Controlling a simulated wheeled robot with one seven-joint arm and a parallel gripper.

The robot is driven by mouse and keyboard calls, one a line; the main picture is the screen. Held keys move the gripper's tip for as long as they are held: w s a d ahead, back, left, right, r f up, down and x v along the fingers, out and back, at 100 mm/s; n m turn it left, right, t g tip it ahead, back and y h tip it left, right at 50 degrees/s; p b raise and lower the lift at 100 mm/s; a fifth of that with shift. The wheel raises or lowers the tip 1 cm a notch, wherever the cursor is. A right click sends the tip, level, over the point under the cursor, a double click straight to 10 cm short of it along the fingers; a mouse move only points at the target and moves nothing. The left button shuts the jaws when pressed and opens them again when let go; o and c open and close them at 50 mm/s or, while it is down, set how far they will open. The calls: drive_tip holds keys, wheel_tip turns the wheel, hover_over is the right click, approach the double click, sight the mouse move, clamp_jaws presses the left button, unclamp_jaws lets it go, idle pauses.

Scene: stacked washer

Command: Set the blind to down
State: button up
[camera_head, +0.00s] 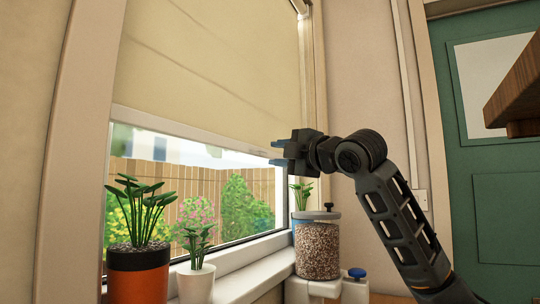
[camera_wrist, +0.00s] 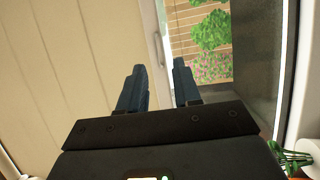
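The cream blind (camera_head: 205,60) hangs over the upper part of the window, partly lowered. Its pale bottom bar (camera_head: 190,130) crosses the window, with a small dark mark near its right end. My gripper (camera_head: 278,152) is at the bar's right end, in front of the window's right side. In the wrist view the blind (camera_wrist: 70,60) fills the left side. The bar (camera_wrist: 152,35) runs down toward the gap between my two blue fingers (camera_wrist: 158,75). The fingers are apart, and nothing is seen clamped between them. I cannot tell whether they touch the bar.
On the sill (camera_head: 250,262) stand an orange-and-black plant pot (camera_head: 138,275), a white pot (camera_head: 196,284) and a jar of pebbles (camera_head: 317,250). The jar is below my gripper. A wooden shelf edge (camera_head: 515,95) and a green door (camera_head: 490,190) are at the right.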

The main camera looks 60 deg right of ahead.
drive_tip(key=v, duration=0.2)
drive_tip(key=shift+s+a+f, duration=0.1)
drive_tip(key=shift+s, duration=0.15)
idle(0.5)
